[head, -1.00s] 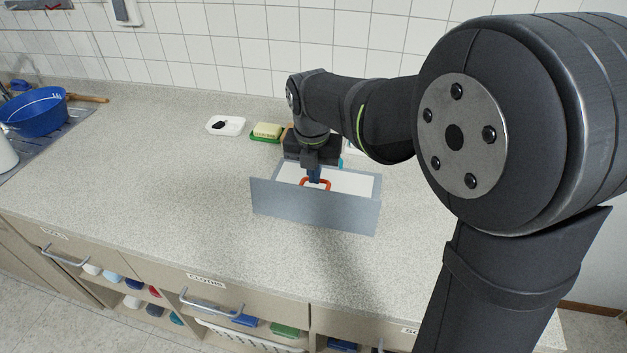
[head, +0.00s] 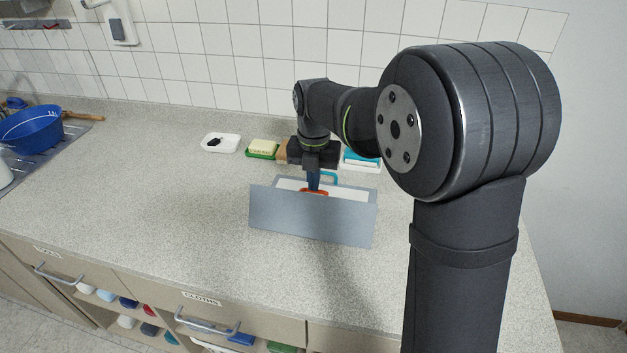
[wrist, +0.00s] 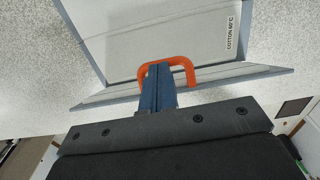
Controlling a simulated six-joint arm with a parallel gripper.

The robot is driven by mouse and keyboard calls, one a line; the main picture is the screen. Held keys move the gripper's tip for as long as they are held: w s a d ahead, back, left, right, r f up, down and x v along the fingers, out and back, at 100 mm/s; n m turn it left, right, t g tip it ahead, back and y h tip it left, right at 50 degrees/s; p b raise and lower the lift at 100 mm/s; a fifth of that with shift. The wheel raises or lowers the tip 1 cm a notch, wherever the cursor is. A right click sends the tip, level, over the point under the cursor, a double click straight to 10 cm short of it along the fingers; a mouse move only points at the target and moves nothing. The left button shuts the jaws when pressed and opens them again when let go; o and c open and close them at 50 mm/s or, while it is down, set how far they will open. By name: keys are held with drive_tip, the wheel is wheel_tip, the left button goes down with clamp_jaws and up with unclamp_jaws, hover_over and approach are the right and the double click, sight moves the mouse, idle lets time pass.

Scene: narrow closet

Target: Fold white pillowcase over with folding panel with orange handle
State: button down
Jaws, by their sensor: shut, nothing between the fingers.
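The grey folding panel (head: 310,216) stands steeply raised at the front of the folding board in the head view. In the wrist view the panel shows nearly edge-on (wrist: 215,82). Its orange handle (head: 314,191) is at the panel's top edge, partly hidden; in the wrist view the handle (wrist: 187,66) arches around my fingertips. The white pillowcase (head: 347,194) lies behind the panel, mostly hidden; in the wrist view its pale cloth (wrist: 150,25) carries a "COTTON 60°C" label. My gripper (head: 313,184) is shut, pointing down at the handle, with nothing between its fingers (wrist: 160,75).
A teal handle (head: 330,177) shows behind the board. A white dish (head: 220,143), a green tray with a yellow block (head: 263,149) and a white-and-blue item (head: 361,158) stand along the back. A blue basin (head: 32,128) is at far left. The counter left of the board is clear.

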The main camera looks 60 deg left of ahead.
drive_tip(key=shift+w+d+f, duration=0.1)
drive_tip(key=shift+f, duration=0.55)
drive_tip(key=w+a+r, duration=0.3)
drive_tip(key=w+a, duration=0.3)
drive_tip(key=shift+a+r, duration=0.15)
drive_tip(key=shift+a, duration=0.1)
drive_tip(key=c, duration=2.1)
unclamp_jaws()
drive_tip(key=shift+w+a+r, duration=0.1)
drive_tip(key=shift+w+a, duration=0.1)
drive_tip(key=o, duration=0.4)
drive_tip(key=shift+r, duration=0.2)
drive_tip(key=shift+o, duration=1)
drive_tip(key=s+d+r+m, duration=0.3)
drive_tip(key=r+m, duration=0.4)
drive_tip(key=r, duration=0.1)
drive_tip(key=shift+s+d+m, duration=0.15)
drive_tip(key=shift+s+m, duration=0.15)
drive_tip(key=shift+s, duration=0.1)
drive_tip(key=s+d+r+m, duration=0.5)
drive_tip(key=d+r+m, duration=0.1)
drive_tip(key=r+m, duration=0.3)
drive_tip(key=m, duration=0.1)
hover_over(311, 213)
drive_tip(key=shift+h, duration=0.3)
wheel_tip(311, 213, down, 17)
drive_tip(key=shift+f, duration=0.1)
